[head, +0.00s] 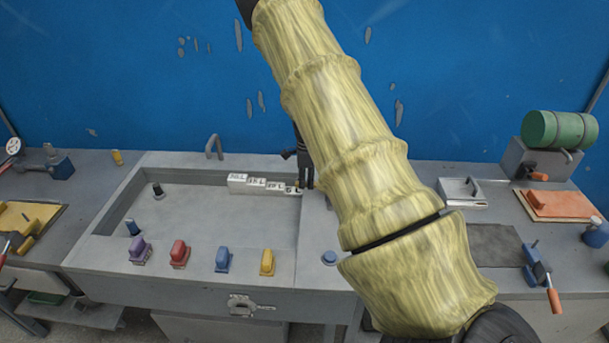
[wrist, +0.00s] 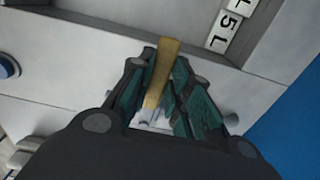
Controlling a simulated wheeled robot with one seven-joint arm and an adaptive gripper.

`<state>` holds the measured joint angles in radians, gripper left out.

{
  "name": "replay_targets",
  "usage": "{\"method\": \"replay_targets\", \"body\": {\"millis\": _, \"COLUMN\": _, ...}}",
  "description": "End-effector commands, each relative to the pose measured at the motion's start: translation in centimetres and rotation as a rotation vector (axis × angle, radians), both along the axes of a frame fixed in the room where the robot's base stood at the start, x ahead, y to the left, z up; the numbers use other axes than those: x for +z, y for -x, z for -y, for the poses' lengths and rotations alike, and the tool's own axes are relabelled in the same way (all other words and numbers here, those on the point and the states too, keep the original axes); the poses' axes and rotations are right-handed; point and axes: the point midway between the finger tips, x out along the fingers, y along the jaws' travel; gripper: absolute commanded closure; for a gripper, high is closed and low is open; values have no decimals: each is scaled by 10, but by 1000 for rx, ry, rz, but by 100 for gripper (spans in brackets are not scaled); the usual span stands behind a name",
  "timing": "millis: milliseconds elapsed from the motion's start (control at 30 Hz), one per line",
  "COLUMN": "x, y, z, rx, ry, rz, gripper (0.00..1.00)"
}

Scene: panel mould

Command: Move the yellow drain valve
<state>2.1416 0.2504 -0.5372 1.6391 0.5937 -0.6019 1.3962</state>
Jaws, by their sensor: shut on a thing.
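My gripper (wrist: 160,95) is shut on a flat ochre-yellow bar (wrist: 161,75), which I take to be the yellow drain valve's handle. The bar stands up between the dark green finger pads in the wrist view. Its lower end is hidden between the fingers, above a pale patch. In the head view my gripper (head: 304,172) is at the right end of the basin, beside the stepped white volume labels. My arm covers much of that area, and the held bar is hard to make out there.
The grey basin (head: 215,205) lies left of my gripper. Purple (head: 140,250), red (head: 179,254), blue (head: 222,259) and yellow (head: 267,262) handled blocks stand along its front ledge. White labels (head: 257,183) step along the back. A blue button (head: 329,257) is on the right.

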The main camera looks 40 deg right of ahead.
Motion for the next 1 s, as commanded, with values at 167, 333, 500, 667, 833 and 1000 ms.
{"method": "replay_targets", "body": {"millis": 167, "x": 2, "y": -2, "z": 1, "rx": 0, "ry": 4, "rz": 4, "gripper": 59}}
{"method": "replay_targets", "body": {"millis": 333, "x": 1, "y": -2, "z": 0, "rx": 1, "ry": 3, "rz": 3, "gripper": 59}}
{"method": "replay_targets", "body": {"millis": 500, "x": 3, "y": -2, "z": 0, "rx": 2, "ry": 2, "rz": 2, "gripper": 59}}
{"method": "replay_targets", "body": {"millis": 667, "x": 18, "y": -2, "z": 0, "rx": 2, "ry": 4, "rz": 3, "gripper": 59}}
{"method": "replay_targets", "body": {"millis": 833, "x": 47, "y": -3, "z": 0, "rx": 1, "ry": 3, "rz": 4, "gripper": 59}}
{"method": "replay_targets", "body": {"millis": 1000, "x": 79, "y": -3, "z": 1, "rx": 2, "ry": 4, "rz": 4, "gripper": 59}}
